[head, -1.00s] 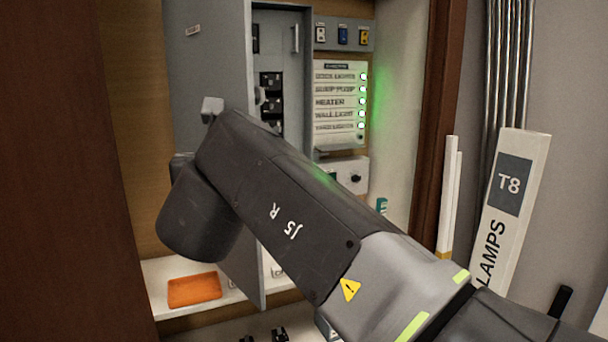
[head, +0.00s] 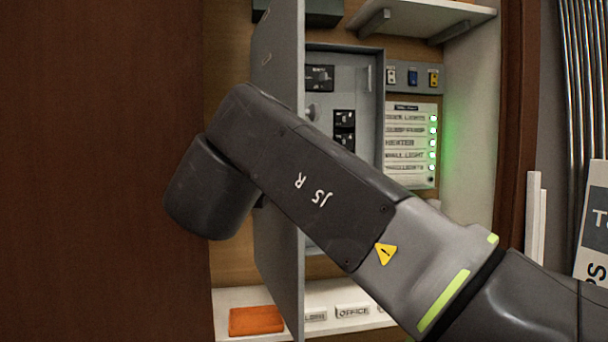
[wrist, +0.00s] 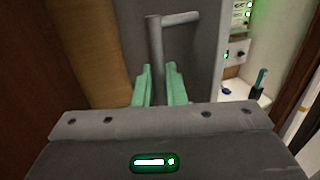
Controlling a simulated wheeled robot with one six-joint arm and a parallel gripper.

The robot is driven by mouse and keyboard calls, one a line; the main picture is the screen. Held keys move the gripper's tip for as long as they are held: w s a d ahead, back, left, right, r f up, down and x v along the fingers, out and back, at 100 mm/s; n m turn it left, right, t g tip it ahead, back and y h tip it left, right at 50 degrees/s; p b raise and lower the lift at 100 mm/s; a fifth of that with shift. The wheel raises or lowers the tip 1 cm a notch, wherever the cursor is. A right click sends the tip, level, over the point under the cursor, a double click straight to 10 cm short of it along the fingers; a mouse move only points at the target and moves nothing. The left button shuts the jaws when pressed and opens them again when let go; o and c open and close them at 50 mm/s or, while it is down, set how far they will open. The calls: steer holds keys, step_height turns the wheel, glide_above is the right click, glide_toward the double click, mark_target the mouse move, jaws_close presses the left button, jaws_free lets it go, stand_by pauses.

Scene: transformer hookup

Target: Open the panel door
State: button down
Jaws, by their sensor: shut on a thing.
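The grey panel door (head: 283,55) stands swung out from the panel box (head: 350,70) in the head view, seen nearly edge-on. Breakers inside the box show to its right. In the wrist view the door face (wrist: 100,40) fills the middle, with its grey bar handle (wrist: 155,45) standing out from it. My gripper (wrist: 160,85) has its green fingers on either side of the handle's lower part and is shut on it. In the head view my arm hides the gripper, the handle and the door's middle.
A lit label board (head: 410,145) with green lamps is right of the box. An orange block (head: 256,320) lies on the lower shelf (head: 340,295), beside the door's lower edge. A brown wall (head: 100,170) is close on the left.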

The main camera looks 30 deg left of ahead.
stand_by(0.3)
steer(key=c, duration=1.6)
jaws_free()
steer(key=v, duration=1.3)
steer(key=shift+s+d, duration=0.2)
steer(key=shift+s, duration=0.15)
steer(key=shift+w, duration=0.1)
steer(key=x, duration=1)
steer(key=shift+w+a, duration=0.2)
steer(key=shift+w, duration=0.15)
